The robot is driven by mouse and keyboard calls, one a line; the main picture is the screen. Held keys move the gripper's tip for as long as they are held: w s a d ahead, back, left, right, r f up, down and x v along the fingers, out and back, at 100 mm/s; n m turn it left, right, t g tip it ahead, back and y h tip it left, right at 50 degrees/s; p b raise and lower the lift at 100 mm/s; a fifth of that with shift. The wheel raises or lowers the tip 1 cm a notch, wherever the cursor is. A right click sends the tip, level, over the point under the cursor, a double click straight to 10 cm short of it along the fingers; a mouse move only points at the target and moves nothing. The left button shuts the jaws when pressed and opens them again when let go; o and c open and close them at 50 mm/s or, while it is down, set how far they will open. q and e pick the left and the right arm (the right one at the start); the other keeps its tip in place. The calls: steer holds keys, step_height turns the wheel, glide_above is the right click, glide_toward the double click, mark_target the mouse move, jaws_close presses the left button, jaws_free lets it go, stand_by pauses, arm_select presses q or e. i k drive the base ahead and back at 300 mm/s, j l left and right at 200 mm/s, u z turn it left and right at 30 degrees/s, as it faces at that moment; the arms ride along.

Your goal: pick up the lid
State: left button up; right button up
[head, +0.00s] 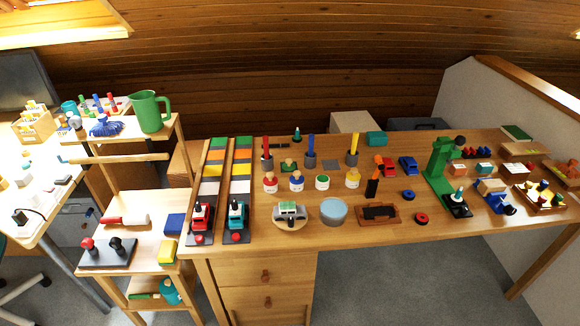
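A light blue round piece (333,211), which looks like a lid or a lidded tin, lies near the front edge of the wooden desk (300,246). I cannot tell whether it is a separate lid or sits on something. Neither of my grippers is in view, and nothing is seen touching these things.
A toy car on a round board (290,214) stands left of the blue piece, a brown tray (379,213) right of it. A green machine (440,165) stands at the right. A green jug (148,110) stands on the left shelf.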

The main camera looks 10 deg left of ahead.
mark_target(289, 166)
steer(key=i+l+u, duration=0.2)
steer(key=i+l, duration=0.55)
steer(key=l, duration=0.15)
